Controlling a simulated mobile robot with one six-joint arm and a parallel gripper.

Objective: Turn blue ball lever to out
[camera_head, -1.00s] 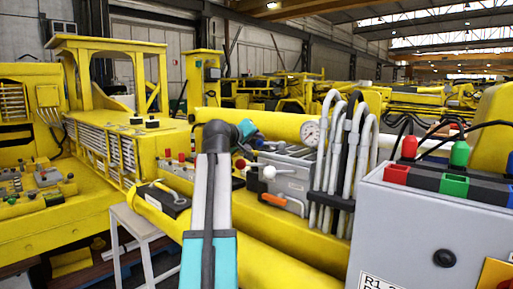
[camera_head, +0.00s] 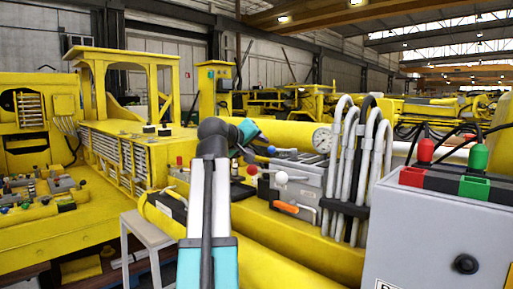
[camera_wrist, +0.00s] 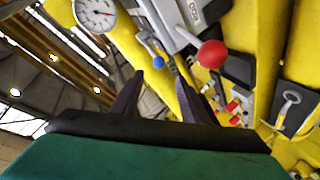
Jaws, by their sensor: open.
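The blue ball lever (camera_head: 271,150) stands on the grey valve block (camera_head: 301,178), beside a red ball lever (camera_head: 252,169) and a white ball lever (camera_head: 282,178). In the wrist view the blue ball (camera_wrist: 158,62) shows between and just beyond the fingertips of my gripper (camera_wrist: 160,76). The fingers are dark, apart and empty. The red ball (camera_wrist: 211,54) is to the right, past the right finger. In the head view my gripper (camera_head: 258,139) is small and partly hidden by my arm, close to the blue ball. I cannot tell whether it touches the lever.
A pressure gauge (camera_head: 322,140) and several curved grey hoses (camera_head: 355,170) stand right of the levers. An orange handle (camera_head: 286,207) sits low on the block. A grey control box (camera_head: 445,230) is at the right front. A yellow boom tube (camera_head: 290,260) runs below.

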